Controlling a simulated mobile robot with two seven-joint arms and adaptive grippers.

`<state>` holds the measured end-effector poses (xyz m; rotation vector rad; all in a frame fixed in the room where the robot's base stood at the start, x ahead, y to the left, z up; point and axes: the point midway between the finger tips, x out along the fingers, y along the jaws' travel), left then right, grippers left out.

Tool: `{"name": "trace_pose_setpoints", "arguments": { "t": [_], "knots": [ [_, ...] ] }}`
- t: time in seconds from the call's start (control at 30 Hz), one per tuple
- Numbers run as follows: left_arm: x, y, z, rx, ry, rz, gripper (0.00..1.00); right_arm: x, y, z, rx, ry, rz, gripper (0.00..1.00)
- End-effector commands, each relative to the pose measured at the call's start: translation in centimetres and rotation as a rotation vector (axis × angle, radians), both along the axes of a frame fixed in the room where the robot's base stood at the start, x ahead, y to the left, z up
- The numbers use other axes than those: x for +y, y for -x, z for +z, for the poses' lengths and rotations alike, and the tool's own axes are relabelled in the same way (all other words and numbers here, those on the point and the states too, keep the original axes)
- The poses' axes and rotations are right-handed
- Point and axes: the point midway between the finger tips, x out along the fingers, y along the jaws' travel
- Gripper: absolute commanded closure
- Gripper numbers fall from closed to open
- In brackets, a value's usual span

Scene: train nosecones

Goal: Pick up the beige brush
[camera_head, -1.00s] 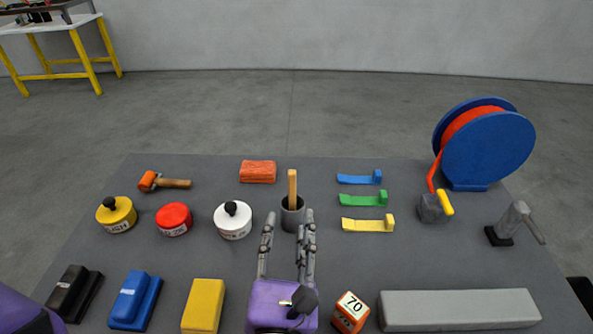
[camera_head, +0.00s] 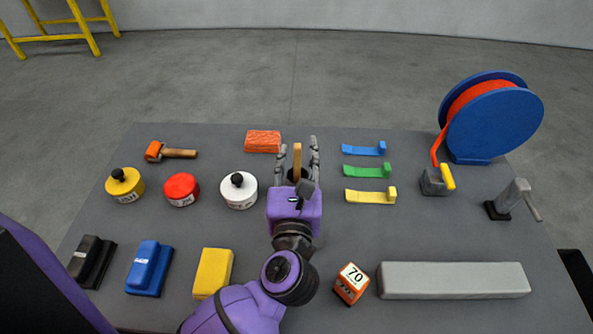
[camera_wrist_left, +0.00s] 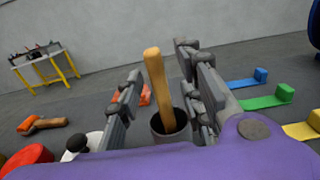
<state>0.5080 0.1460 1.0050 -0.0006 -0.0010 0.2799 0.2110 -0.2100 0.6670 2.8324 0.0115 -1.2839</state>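The beige brush (camera_head: 297,160) stands upright in a dark grey cup (camera_head: 293,175), with only its wooden handle showing; its lower end is hidden inside the cup. My left gripper (camera_head: 298,148) is open, with one finger on each side of the handle. In the left wrist view the brush handle (camera_wrist_left: 157,85) rises between the spread fingers, with gaps on both sides, and the cup (camera_wrist_left: 171,127) shows below. My right gripper is not in view.
A white tin (camera_head: 239,191) stands left of the cup and an orange sponge-like block (camera_head: 263,141) behind it. Blue, green (camera_head: 368,171) and yellow scrapers lie to the right. A blue reel (camera_head: 492,117) stands at the back right.

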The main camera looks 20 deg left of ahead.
Motion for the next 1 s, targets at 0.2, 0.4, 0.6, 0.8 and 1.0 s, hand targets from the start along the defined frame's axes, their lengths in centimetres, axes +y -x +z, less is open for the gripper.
{"name": "trace_pose_setpoints", "arguments": {
  "t": [0.2,0.4,0.6,0.8,1.0],
  "knots": [
    [0.0,0.0,-0.2,0.002,0.0,0.0,0.7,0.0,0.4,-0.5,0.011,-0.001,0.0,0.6],
    [0.0,0.0,-0.2,0.002,0.0,0.0,0.96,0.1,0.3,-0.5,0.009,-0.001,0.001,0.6],
    [0.0,0.0,-0.1,0.002,0.0,0.0,1.0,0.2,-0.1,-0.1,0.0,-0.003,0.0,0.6],
    [0.0,0.0,0.1,0.001,0.0,0.0,1.0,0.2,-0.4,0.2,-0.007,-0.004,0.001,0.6],
    [0.0,0.0,1.7,-0.002,0.004,0.001,1.0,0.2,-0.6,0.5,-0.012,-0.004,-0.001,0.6]
  ]
}}
